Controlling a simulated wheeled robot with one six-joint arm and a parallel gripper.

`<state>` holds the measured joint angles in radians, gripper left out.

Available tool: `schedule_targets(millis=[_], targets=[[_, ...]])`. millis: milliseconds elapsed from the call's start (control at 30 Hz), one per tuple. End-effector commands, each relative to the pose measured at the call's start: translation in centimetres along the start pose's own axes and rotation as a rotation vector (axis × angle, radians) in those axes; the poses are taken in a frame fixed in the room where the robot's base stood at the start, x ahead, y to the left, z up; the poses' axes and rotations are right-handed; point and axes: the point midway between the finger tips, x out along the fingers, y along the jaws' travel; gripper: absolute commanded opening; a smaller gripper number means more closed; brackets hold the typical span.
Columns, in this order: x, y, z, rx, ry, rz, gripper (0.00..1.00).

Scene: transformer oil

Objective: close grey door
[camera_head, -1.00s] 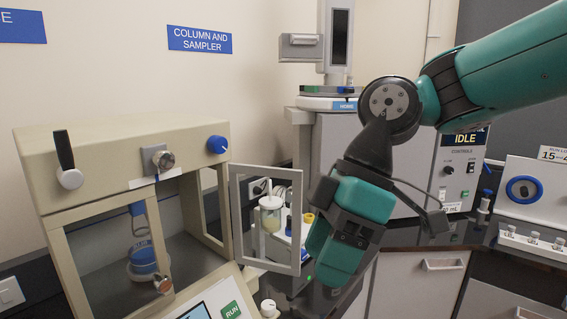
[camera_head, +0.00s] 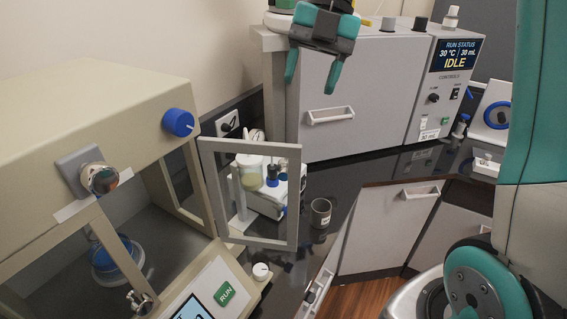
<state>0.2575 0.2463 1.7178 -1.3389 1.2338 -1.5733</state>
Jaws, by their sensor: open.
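A grey-framed door (camera_head: 294,200) with a see-through pane stands swung open at the right side of the beige instrument (camera_head: 110,105). Its hinge side meets the instrument's front right corner. A second grey front, with a bar handle (camera_head: 330,115), belongs to the large grey unit (camera_head: 375,75) behind and looks shut. My gripper (camera_head: 311,82) is open and empty, fingers pointing down, at the top centre in front of the grey unit. It appears above and right of the framed door and apart from it.
A small cup (camera_head: 320,212) stands on the dark counter right of the door. Bottles and a small white device (camera_head: 265,200) show through the pane. A blue-lidded vessel (camera_head: 118,258) is inside the instrument. Grey drawers (camera_head: 390,225) lie at right.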

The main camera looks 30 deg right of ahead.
Motion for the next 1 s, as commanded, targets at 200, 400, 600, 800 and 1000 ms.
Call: schedule_targets(millis=[200, 400, 600, 800, 1000], targets=[[5.8, -0.2, 0.1, 0.001, 0.003, 0.000, 0.57], [9.8, 0.0, -0.1, 0.002, 0.005, -0.001, 0.57], [12.7, 0.1, -0.1, 0.001, 0.004, 0.000, 0.57], [13.9, 0.1, -0.1, 0.001, 0.001, -0.001, 0.57], [14.0, 0.1, -0.1, 0.000, 0.000, 0.000, 0.57]])
